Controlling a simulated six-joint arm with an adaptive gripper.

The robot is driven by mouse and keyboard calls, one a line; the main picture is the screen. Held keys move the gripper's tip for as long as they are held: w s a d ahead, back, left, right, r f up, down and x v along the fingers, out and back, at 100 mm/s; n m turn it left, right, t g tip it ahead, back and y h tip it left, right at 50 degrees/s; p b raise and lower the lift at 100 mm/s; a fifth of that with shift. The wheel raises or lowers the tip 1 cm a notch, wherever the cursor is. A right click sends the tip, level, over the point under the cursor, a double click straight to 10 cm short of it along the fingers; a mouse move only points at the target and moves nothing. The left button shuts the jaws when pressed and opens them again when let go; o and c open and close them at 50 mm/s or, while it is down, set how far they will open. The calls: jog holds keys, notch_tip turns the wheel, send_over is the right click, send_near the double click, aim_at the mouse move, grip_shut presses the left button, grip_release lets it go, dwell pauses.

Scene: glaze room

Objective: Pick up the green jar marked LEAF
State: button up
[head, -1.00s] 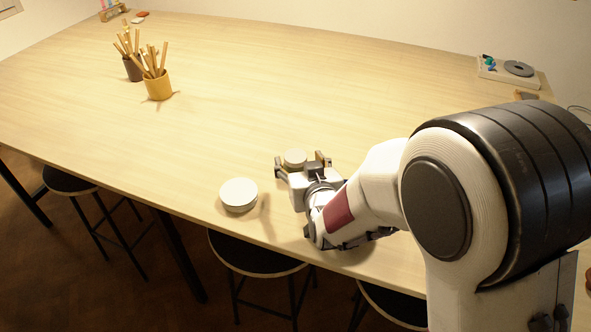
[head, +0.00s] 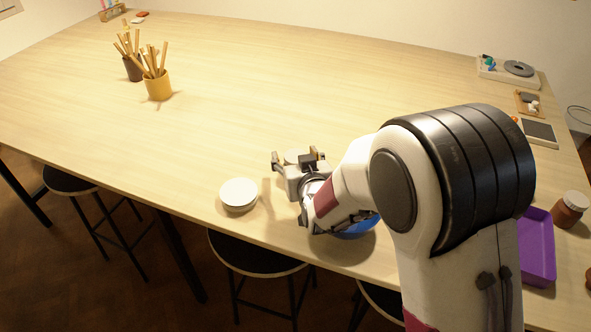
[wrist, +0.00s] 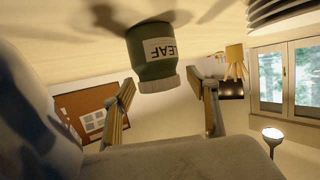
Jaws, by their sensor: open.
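The green jar marked LEAF (wrist: 152,50) shows upside down in the wrist view, with a pale lid and a white label. It stands on the table just beyond and between the two fingers. In the head view only its pale lid (head: 294,154) shows clearly; my gripper hides most of its body. My gripper (head: 299,161) is open, low over the table at the jar's near side. In the wrist view the fingers (wrist: 160,84) are spread apart, one on each side of the jar, with visible gaps.
A white round vessel (head: 238,192) stands close to the left of my gripper. A blue bowl (head: 358,229) is partly hidden under my arm. A purple tray (head: 538,250) and a brown jar (head: 570,208) stand at the right. Yellow (head: 157,86) and dark pots hold sticks at the back left.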

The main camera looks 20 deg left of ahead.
jog(key=shift+c, duration=0.4)
jog(key=c, duration=1.4)
jog(key=shift+o, duration=0.2)
jog(key=shift+r, duration=0.2)
jog(key=shift+r, duration=4.9)
